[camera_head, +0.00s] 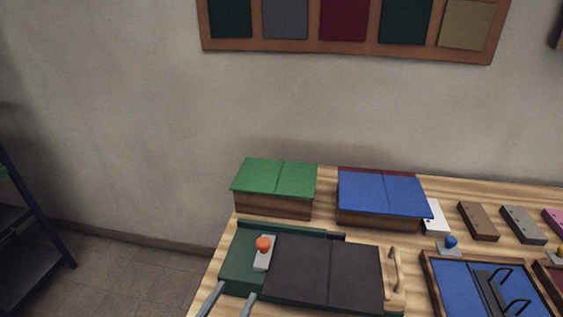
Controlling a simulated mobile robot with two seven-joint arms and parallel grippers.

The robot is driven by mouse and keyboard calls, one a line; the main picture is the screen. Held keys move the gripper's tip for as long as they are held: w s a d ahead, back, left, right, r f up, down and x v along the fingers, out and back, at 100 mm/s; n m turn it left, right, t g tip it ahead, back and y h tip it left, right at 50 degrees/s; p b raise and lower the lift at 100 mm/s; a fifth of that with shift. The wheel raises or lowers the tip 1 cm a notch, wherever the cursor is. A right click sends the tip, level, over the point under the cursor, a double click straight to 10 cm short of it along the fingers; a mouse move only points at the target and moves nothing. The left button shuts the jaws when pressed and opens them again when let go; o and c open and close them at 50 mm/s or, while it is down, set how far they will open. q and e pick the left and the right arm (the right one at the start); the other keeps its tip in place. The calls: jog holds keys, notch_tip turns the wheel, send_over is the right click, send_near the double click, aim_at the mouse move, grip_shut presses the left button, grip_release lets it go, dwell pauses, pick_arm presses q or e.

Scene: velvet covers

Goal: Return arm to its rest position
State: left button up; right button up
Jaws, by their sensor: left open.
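My left gripper (230,297) shows only as two grey fingertips at the bottom edge of the head view. They are spread apart with nothing between them. They lie at the table's front left, over or just in front of a dark green tray (240,268); whether they touch it I cannot tell. My right gripper is out of view.
The wooden table (223,252) holds a green-covered box (275,177), a blue-covered box (382,193), a dark folded cover (325,270), an orange-knobbed block (263,252) and a blue framed tray (455,285). Several small blocks stand at right. Floor (130,280) is clear to the left.

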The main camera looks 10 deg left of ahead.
pick_arm(q)
jog(key=d+f+g, duration=0.1)
jog(key=g, duration=0.1)
jog(key=s+d+f+g, duration=0.1)
jog(key=g, duration=0.1)
jog(key=shift+d+f+m, duration=0.25)
jog(key=shift+d+m, duration=0.1)
jog(key=shift+m, duration=0.05)
jog(key=s+a+f+n+g+y, duration=0.1)
jog(key=s+a+g+y, duration=0.1)
jog(key=s+g, duration=0.4)
jog(key=s+a+f+g+y, duration=0.1)
jog(key=s+a+g+y, duration=0.2)
jog(key=s, duration=0.5)
notch_tip(320, 180, down, 21)
jog(key=s+g+h, duration=0.1)
jog(key=s+g, duration=0.1)
jog(key=s+a+f+g, duration=0.1)
jog(key=s+a+f, duration=0.1)
jog(key=s+f, duration=1.2)
jog(key=shift+s+g, duration=0.3)
jog(key=shift+s, duration=0.2)
